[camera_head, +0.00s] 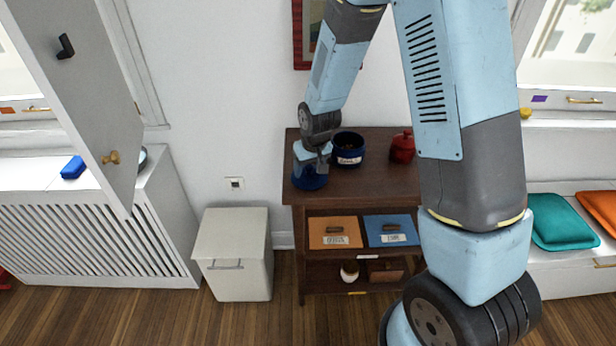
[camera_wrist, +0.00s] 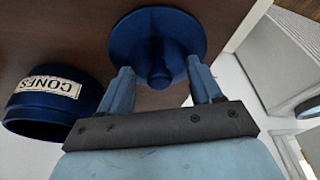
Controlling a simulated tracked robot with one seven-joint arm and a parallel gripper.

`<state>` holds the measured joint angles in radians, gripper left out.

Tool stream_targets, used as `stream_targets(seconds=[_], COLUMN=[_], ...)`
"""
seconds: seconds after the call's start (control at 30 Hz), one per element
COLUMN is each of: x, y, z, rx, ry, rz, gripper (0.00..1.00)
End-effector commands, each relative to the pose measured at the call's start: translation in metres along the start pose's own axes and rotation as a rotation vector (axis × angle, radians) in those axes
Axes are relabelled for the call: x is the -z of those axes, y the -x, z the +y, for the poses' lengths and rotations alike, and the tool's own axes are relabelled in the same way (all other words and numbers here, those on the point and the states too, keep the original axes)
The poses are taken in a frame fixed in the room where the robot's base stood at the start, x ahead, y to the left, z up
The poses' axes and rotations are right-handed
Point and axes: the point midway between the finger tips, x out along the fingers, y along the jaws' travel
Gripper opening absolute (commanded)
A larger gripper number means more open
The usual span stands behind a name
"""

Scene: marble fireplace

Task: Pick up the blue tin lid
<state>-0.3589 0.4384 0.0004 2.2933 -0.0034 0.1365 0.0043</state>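The blue tin lid (camera_head: 309,182) lies near the left edge of the dark wooden cabinet top. In the wrist view the lid (camera_wrist: 160,32) is a round dark-blue disc with a central knob. My gripper (camera_wrist: 160,78) is open, its two fingers apart on either side of the knob, with gaps showing on both sides. In the head view my gripper (camera_head: 312,168) is right over the lid and hides part of it. The blue tin (camera_head: 348,157), labelled "CONES", stands open behind and to the right of the lid; it also shows in the wrist view (camera_wrist: 50,118).
A red lidded pot (camera_head: 402,148) stands on the cabinet top (camera_head: 375,183) to the right. A white bin (camera_head: 233,250) is on the floor to the left. An open white door (camera_head: 85,80) hangs further left.

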Motion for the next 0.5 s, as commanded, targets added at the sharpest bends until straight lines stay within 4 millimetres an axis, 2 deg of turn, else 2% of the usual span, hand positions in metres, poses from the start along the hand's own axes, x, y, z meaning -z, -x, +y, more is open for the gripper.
stream_targets(seconds=[0.07,0.5], x=[-0.0018,-0.0042], y=[-0.0011,-0.0024], z=[0.0001,0.0002], rx=[0.000,0.000], ry=[0.000,0.000], rz=[-0.004,-0.010], gripper=[0.48,0.08])
